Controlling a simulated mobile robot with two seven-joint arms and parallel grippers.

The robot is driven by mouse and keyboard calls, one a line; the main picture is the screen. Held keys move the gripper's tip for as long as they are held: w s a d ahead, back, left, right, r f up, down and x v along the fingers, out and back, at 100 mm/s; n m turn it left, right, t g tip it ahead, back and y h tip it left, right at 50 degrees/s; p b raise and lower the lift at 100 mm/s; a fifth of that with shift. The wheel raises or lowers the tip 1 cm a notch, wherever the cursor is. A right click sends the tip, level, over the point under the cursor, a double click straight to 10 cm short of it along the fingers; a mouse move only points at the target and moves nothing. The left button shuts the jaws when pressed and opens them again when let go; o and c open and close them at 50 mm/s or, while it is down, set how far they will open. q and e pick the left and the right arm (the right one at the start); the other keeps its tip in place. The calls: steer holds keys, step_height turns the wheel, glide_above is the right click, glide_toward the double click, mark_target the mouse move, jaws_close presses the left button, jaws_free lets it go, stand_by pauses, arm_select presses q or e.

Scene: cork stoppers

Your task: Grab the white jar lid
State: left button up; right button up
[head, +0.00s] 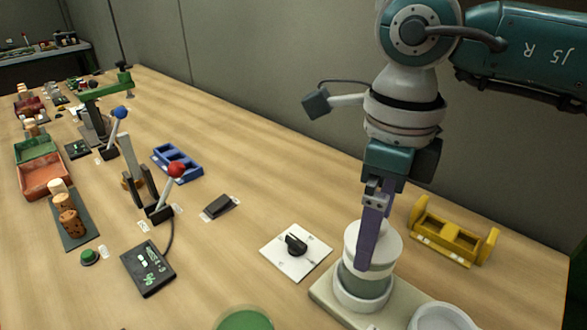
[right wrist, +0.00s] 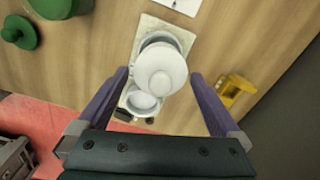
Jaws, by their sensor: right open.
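The white jar lid (head: 394,246) sits on a jar (head: 362,284) standing in a round white holder on a cream board (head: 322,292). In the right wrist view the lid (right wrist: 172,66) is a white disc with a round knob, between my two purple fingers. My right gripper (head: 364,262) is open and points down over the jar. One finger crosses in front of the lid in the head view; the other is hidden behind it. I cannot tell whether the fingers touch the lid. My left gripper is not in view.
An empty round white holder (head: 443,318) is beside the jar on the same board. A yellow rack (head: 455,236) stands to the right. A white plate with a black knob (head: 296,244) is to the left, and a green round object (head: 245,320) is at the front edge.

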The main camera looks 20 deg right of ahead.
steer(key=shift+f, duration=0.2)
steer(key=c, duration=1)
steer(key=shift+r, duration=0.15)
